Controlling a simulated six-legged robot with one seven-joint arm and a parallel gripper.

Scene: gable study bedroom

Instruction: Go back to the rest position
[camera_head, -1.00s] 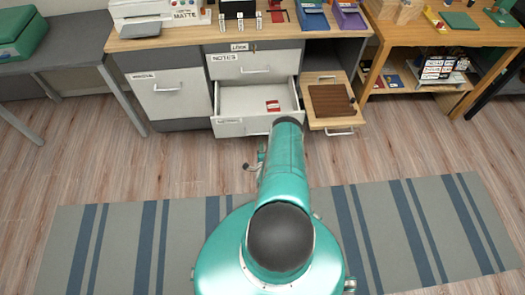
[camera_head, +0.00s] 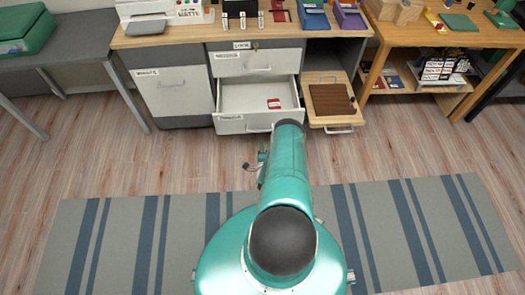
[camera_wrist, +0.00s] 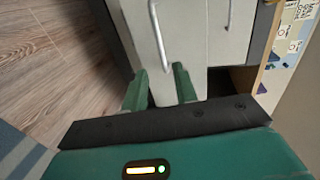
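My gripper (camera_wrist: 159,88) shows in the wrist view with its two green fingers apart and nothing between them. White drawer fronts with metal handles lie beyond the fingers in that view. In the head view my teal arm reaches forward over the striped rug toward the cabinet, and most of the gripper is hidden by the arm.
An open white drawer (camera_head: 245,99) holds a small red item (camera_head: 274,103). Beside it a wooden pull-out (camera_head: 331,122) with a brown board (camera_head: 331,99) sticks out. The desk (camera_head: 190,36) stands behind. The striped rug (camera_head: 120,240) and wood floor (camera_head: 400,150) look clear.

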